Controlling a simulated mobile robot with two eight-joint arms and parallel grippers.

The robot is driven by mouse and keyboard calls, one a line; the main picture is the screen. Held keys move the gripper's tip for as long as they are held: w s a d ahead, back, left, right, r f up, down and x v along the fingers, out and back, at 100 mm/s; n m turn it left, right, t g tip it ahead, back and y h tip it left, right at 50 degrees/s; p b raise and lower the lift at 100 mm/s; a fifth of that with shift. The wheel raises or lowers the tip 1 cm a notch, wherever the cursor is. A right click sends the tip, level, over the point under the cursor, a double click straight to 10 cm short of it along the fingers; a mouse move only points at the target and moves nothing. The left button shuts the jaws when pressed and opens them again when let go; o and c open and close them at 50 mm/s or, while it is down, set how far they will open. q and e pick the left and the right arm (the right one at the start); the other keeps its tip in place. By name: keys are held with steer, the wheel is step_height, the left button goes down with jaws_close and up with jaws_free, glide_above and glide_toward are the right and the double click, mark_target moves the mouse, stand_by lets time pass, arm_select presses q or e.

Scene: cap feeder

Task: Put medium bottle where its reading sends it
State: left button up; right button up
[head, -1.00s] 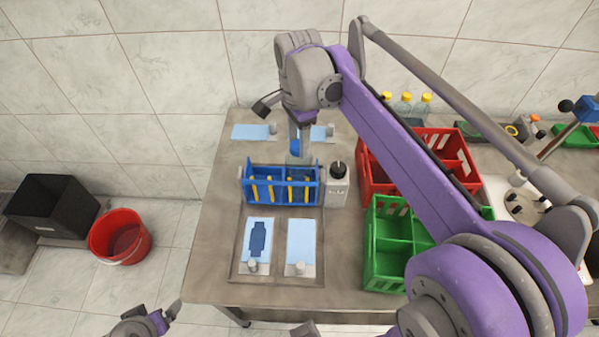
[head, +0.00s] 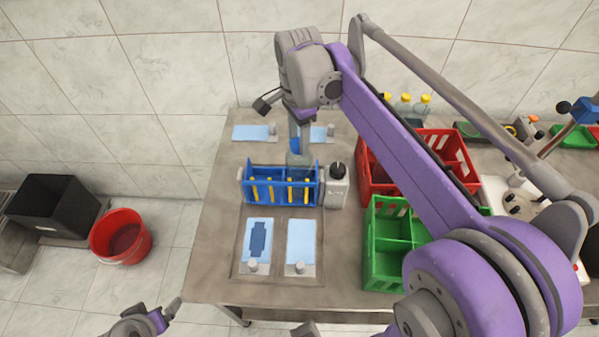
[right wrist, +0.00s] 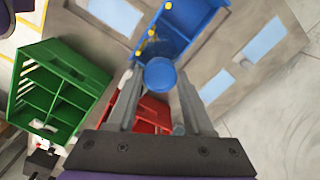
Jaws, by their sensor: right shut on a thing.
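My right gripper (right wrist: 160,95) is shut on a bottle with a round blue cap (right wrist: 160,74). In the head view the clear bottle body (head: 299,159) shows below the jaws, just behind the blue rack (head: 252,198); whether it touches the rack is unclear. The rack has yellow bars and also shows in the right wrist view (right wrist: 186,22). A pale grey container (head: 336,190) with a black top stands at the rack's right end; its small front marking is unreadable. My left gripper (head: 150,322) is partly in view at the bottom edge, its jaws unclear.
A red crate (head: 376,186) and a green crate (head: 384,272) stand right of the rack. Several yellow-capped bottles (head: 403,104) stand behind. Light-blue pads (head: 301,242) lie before and behind the rack. A black bin (head: 50,205) and red bucket (head: 120,238) stand left of the table.

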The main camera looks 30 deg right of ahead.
steer(key=shift+r+p, duration=2)
steer(key=shift+r, duration=1.55)
arm_select(q)
steer(key=w+r+t+p, duration=0.1)
steer(key=w+r, duration=0.3)
steer(key=r, duration=0.6)
steer(key=shift+w+p, duration=0.15)
steer(key=shift+p, duration=0.75)
arm_select(e)
steer(key=shift+r, duration=2.8)
arm_select(q)
steer(key=shift+f, duration=0.1)
